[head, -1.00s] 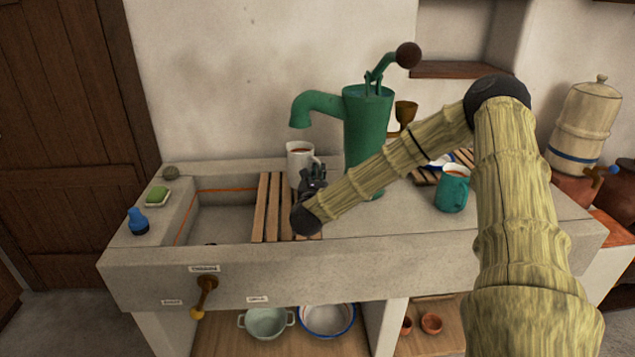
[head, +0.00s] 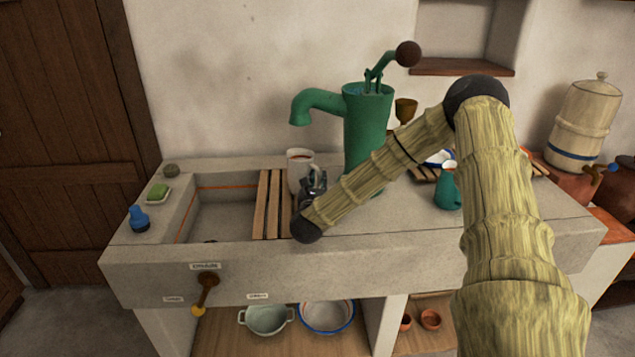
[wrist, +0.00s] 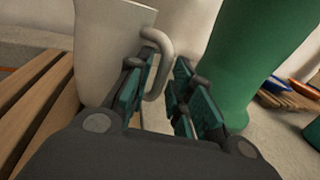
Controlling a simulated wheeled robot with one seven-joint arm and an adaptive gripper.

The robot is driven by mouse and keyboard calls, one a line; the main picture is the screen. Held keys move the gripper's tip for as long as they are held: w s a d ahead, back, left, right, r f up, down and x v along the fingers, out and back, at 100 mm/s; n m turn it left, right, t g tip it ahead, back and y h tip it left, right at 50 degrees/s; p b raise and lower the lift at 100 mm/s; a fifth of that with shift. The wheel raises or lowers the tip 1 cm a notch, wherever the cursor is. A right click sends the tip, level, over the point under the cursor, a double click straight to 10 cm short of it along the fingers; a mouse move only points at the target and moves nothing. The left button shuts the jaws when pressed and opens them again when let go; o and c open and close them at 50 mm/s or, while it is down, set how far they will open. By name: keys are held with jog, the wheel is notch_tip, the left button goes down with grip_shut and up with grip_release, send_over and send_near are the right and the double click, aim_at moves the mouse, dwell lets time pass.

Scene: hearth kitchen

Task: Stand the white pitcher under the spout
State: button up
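The white pitcher (head: 299,166) stands on the right side of the wooden slats (head: 272,208), below and in front of the green pump's spout (head: 299,112) in the head view. Brownish contents show at its rim. In the wrist view, the pitcher (wrist: 103,45) is at the upper left, with its curved handle (wrist: 163,52) facing my gripper (wrist: 165,72). The fingers are open on either side of the handle. The left finger is very close to it, and a gap shows towards the right finger. The pitcher's base is partly hidden by my gripper.
The pump body (head: 367,135) stands close behind and right of my gripper. A stone basin (head: 222,217) is left of the slats. Soap (head: 160,193) and a blue bottle (head: 138,219) sit at the left edge.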

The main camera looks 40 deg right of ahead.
jog(key=shift+o, duration=0.2)
jog(key=shift+r, duration=0.2)
jog(key=b+v, duration=0.2)
jog(key=v, duration=0.8)
jog(key=shift+s+a+f, duration=0.15)
jog(key=shift+s, duration=0.05)
jog(key=shift+b+v, duration=0.35)
jog(key=shift+v, duration=0.5)
